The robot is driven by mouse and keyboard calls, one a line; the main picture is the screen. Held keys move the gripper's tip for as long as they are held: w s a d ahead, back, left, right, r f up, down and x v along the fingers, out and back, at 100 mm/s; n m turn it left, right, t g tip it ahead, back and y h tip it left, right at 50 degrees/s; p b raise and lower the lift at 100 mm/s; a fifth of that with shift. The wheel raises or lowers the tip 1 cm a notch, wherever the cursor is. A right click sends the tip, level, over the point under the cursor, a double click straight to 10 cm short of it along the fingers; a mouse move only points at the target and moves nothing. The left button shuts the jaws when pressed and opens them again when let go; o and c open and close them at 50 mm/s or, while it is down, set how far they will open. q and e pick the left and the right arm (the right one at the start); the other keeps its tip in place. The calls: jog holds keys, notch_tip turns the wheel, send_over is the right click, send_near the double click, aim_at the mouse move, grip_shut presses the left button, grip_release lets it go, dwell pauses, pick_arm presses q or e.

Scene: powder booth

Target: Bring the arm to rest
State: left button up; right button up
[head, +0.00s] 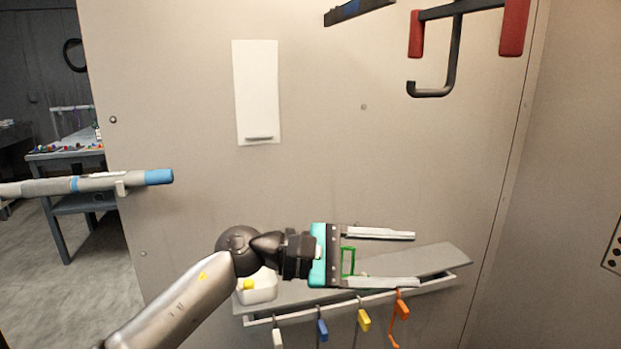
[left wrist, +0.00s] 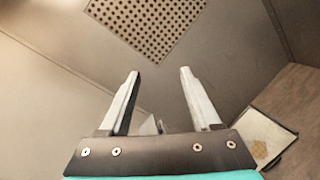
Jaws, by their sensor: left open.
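My left arm (head: 180,303) comes in from the lower left of the head view. Its gripper (head: 415,259) is open, pointing right in front of the shelf, with nothing between its fingers that I can make out as held. In the left wrist view the two fingers (left wrist: 158,85) stand wide apart and empty, facing the wall and a perforated panel. My right gripper is not in view.
A grey shelf (head: 440,262) on the wall holds a white bin (head: 262,295). A green frame (head: 348,262) shows between the fingers. Coloured tags, one blue (head: 322,330), hang from the rail. A hook (head: 432,90) is above. A perforated panel (left wrist: 150,22) shows in the wrist view.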

pick_arm(q)
jog(key=w+a+r+n+t, duration=0.2)
jog(key=a+n+t, duration=0.2)
jog(key=n+t, duration=0.6)
jog(key=w+a+r+n+t, duration=0.2)
jog(key=a+n+t, duration=0.3)
jog(key=n, duration=0.9)
jog(key=a+f+n+t+y, duration=0.1)
jog(key=a+f+n+y, duration=1.35)
jog(key=n, duration=0.95)
jog(key=s+a+f+n+g+y, duration=0.3)
jog(key=s+f+n+g, duration=0.35)
jog(key=s+f, duration=0.5)
jog(key=s+a+f+n+g, duration=0.1)
jog(key=s+f+n+g, duration=0.25)
jog(key=s, duration=0.45)
jog(key=s+f+n+g, duration=0.2)
jog(key=s+f+g, duration=0.1)
jog(key=s+f, duration=0.3)
jog(key=s+f+g, duration=0.1)
jog(key=s+f, duration=0.1)
jog(key=f, duration=0.9)
jog(key=s+f, duration=0.2)
jog(key=f, duration=0.9)
jog(key=s+a+f+g, duration=0.1)
jog(key=s+a+f, duration=0.2)
jog(key=s+f, duration=1)
jog(key=shift+s+g, duration=0.3)
jog(key=shift+s, duration=0.55)
